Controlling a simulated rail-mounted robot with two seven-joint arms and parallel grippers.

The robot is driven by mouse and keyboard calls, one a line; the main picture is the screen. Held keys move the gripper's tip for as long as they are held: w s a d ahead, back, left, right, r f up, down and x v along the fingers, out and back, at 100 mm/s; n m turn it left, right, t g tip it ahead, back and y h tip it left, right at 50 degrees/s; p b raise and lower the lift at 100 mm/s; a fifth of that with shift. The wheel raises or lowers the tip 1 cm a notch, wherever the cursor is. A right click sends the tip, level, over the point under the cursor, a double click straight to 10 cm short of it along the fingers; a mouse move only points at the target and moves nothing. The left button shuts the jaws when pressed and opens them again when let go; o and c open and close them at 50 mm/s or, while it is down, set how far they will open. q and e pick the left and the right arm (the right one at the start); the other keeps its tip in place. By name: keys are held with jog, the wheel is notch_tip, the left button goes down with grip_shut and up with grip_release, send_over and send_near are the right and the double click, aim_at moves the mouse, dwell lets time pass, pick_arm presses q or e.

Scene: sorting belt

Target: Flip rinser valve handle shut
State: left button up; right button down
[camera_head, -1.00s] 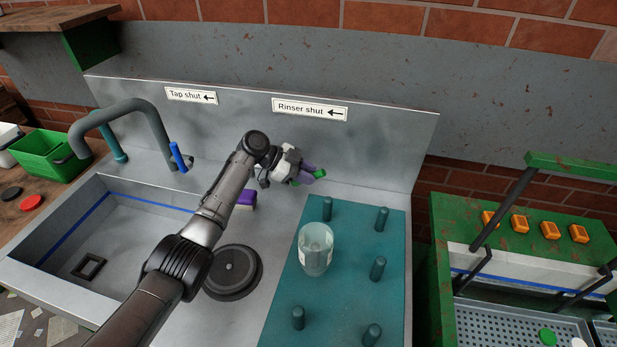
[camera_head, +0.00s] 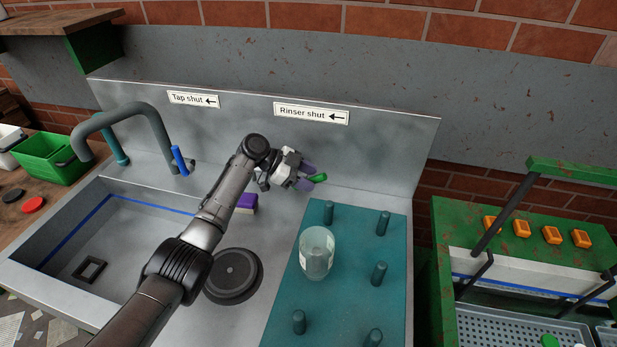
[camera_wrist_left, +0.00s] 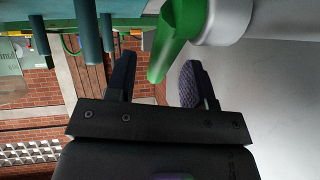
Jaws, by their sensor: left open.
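I cannot tell whether a finger touches the handle. The valve body is hidden behind the gripper in the head view. My right gripper is not in view.
A teal peg mat (camera_head: 345,260) with several pegs holds a clear jar (camera_head: 316,252). A purple sponge or brush (camera_head: 246,202) and a round dark disc (camera_head: 233,276) lie on the steel counter. The tap with its blue handle (camera_head: 179,160) stands left.

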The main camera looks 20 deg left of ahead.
pick_arm(q)
jog(key=p+v, duration=0.1)
jog(key=v, duration=1.2)
jog(key=shift+a+p, duration=0.15)
jog(key=shift+p, duration=0.25)
jog(key=shift+s+r, duration=0.1)
